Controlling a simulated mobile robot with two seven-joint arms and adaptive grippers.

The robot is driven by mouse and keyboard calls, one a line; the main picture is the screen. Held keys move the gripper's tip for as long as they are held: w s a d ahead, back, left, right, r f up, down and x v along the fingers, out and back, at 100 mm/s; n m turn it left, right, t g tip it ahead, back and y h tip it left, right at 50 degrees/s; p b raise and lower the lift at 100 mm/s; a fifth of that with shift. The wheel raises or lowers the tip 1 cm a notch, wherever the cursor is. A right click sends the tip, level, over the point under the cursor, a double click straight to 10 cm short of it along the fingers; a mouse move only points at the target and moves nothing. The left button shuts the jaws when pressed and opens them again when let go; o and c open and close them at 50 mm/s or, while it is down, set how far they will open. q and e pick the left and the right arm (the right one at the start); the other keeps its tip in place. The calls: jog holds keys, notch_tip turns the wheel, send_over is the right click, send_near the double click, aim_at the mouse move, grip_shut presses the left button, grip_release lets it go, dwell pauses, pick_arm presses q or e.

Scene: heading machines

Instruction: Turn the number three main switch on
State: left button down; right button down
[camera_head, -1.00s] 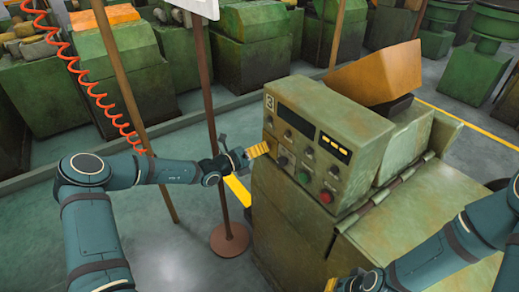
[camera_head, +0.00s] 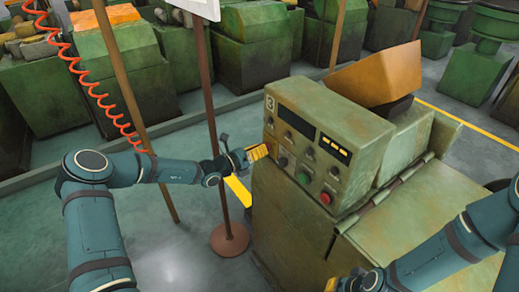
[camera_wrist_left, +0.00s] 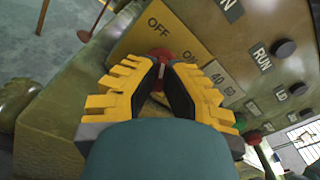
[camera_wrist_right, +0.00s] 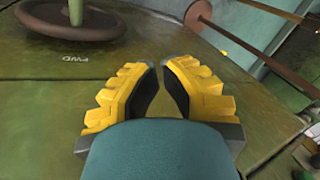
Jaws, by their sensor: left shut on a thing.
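The number three machine has a green control box (camera_head: 330,120) marked with a 3. Its main switch (camera_wrist_left: 160,54) shows as a red knob on a yellow plate (camera_wrist_left: 152,35) lettered OFF, on the box's side in the left wrist view. My left gripper (camera_head: 257,152) is at the box's left side, and its yellow fingers (camera_wrist_left: 161,62) are shut on the knob. They hide much of the knob, and its exact angle is unclear.
A brown post (camera_head: 212,110) on a round base stands close behind my left wrist. Floor is open left of the machine.

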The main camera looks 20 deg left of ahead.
pick_arm(q)
jog(key=shift+d+m+b, duration=0.1)
jog(key=shift+m+b, duration=3.75)
jog(key=shift+m, duration=4.05)
jog(key=c, duration=1.1)
grip_release()
jog(key=shift+o, duration=0.2)
